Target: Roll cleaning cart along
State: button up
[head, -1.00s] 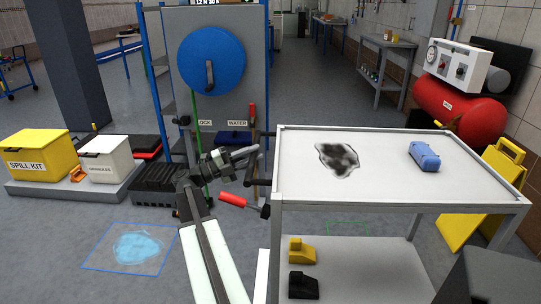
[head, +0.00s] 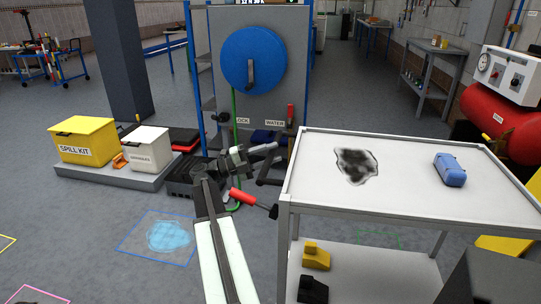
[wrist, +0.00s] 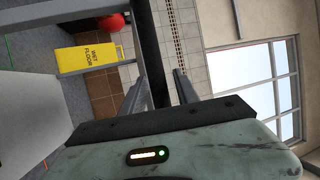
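The cleaning cart (head: 400,207) is a grey trolley with a white top, at the right of the head view. A dark stain mark (head: 357,166) and a blue rounded object (head: 450,170) are on its top. A dark bar (head: 272,183) shows at its left end.
A blue wheel (head: 253,57) is on the cabinet behind. Spill kit (head: 84,141) and granules (head: 148,148) boxes stand left. A blue puddle (head: 170,236) lies on the floor. A yellow wet-floor sign (wrist: 86,59) shows in the wrist view.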

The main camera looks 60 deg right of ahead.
jog(key=shift+w, duration=0.1)
jog(key=shift+w+f, duration=0.1)
jog(key=shift+w, duration=0.05)
jog(key=b+v, duration=0.2)
jog(key=v, duration=0.5)
jog(key=shift+w, duration=0.2)
jog(key=shift+a, duration=0.15)
